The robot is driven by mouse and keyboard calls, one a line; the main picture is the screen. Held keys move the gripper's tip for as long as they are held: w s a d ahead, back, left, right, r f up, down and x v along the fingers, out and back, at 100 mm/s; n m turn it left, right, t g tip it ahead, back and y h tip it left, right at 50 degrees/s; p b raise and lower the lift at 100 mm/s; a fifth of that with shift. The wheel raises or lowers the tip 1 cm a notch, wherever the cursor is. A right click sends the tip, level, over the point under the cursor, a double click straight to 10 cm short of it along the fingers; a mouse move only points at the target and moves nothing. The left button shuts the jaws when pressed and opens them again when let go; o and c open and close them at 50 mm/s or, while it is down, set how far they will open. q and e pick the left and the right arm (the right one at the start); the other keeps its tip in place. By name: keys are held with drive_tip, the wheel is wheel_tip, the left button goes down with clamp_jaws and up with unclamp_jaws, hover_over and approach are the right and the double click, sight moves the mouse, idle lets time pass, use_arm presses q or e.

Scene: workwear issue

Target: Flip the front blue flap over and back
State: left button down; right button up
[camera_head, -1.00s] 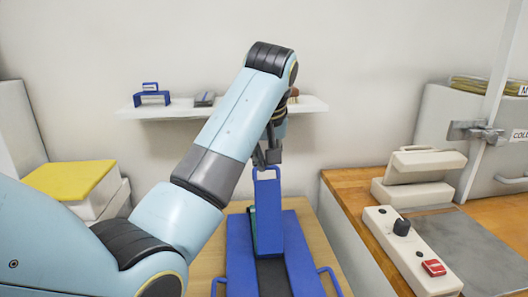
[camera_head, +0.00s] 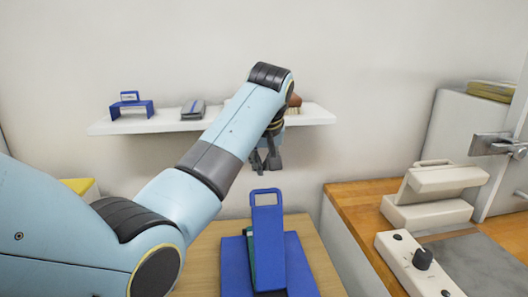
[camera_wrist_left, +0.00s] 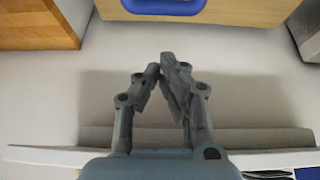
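The blue flap (camera_head: 268,240) with an open loop handle (camera_head: 266,191) stands up from a flat blue piece (camera_head: 235,265) on the wooden table, with a green edge beside it. A rounded blue edge (camera_wrist_left: 165,5) shows at the top there, beyond the fingertips. My right gripper is in neither view.
A white wall shelf (camera_head: 155,123) behind my arm bears a blue stand (camera_head: 132,107), a grey item and a brush. On the right, a wooden counter (camera_head: 350,208) bears a white press (camera_head: 435,190) and a control box (camera_head: 415,265). A yellow-topped stack (camera_head: 78,186) is at left.

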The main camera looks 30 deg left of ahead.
use_arm(q)
drive_tip(key=f, duration=0.1)
drive_tip(key=s+f+p, duration=0.1)
drive_tip(key=d+f+p, duration=0.1)
drive_tip(key=shift+s+f, duration=0.15)
drive_tip(key=shift+s, duration=0.1)
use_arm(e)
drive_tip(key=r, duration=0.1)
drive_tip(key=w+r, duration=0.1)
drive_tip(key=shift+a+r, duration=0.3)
